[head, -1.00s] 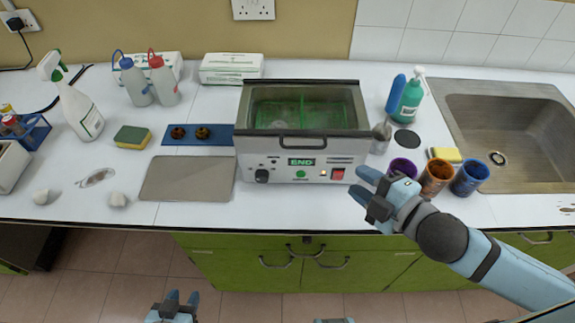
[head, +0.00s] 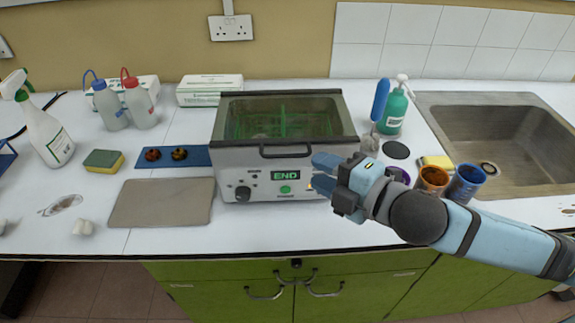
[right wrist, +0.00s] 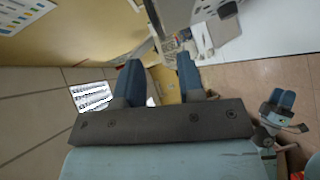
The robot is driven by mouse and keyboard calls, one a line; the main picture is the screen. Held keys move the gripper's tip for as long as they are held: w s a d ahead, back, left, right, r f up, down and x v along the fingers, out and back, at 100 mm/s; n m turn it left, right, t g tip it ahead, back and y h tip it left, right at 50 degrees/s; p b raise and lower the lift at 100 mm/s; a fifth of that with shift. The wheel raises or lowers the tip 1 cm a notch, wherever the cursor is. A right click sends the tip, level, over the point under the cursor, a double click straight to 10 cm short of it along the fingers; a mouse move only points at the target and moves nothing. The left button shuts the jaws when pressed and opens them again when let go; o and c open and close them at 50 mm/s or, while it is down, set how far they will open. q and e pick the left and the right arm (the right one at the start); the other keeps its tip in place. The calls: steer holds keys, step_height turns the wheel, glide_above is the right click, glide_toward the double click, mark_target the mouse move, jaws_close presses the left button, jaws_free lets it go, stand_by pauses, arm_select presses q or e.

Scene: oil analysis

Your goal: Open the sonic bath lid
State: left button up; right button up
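The sonic bath (head: 230,165) is a grey box at the middle of the counter in the head view, with a green END display on its front. Its lid (head: 282,93) lies flat on top, dark-framed with a see-through panel showing green inside. A dark bar handle (head: 287,155) sits at the lid's front edge. My right gripper (head: 323,173) is in front of the bath's right front corner, open and empty, hiding part of the panel. Its spread blue fingers show in the right wrist view (right wrist: 160,80). My left gripper (right wrist: 281,98) shows small at the right there; its opening is unclear.
Purple, orange (head: 432,179) and blue (head: 466,183) cups stand right of the bath near my right wrist, with a sponge (head: 437,162) and a green bottle (head: 393,112) behind. A grey mat (head: 162,203) lies left of the bath. The sink (head: 500,130) is far right.

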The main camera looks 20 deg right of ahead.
mark_target(290, 157)
steer(key=shift+p+x, duration=0.55)
steer(key=shift+x, duration=0.45)
steer(key=x, duration=0.5)
steer(key=shift+w+a, duration=0.1)
steer(key=shift+w, duration=0.1)
steer(key=shift+w+a+f, duration=0.1)
steer(key=shift+w+a, duration=0.1)
steer(key=shift+w, duration=0.2)
arm_select(q)
steer(key=shift+r, duration=0.1)
arm_select(e)
jaws_close()
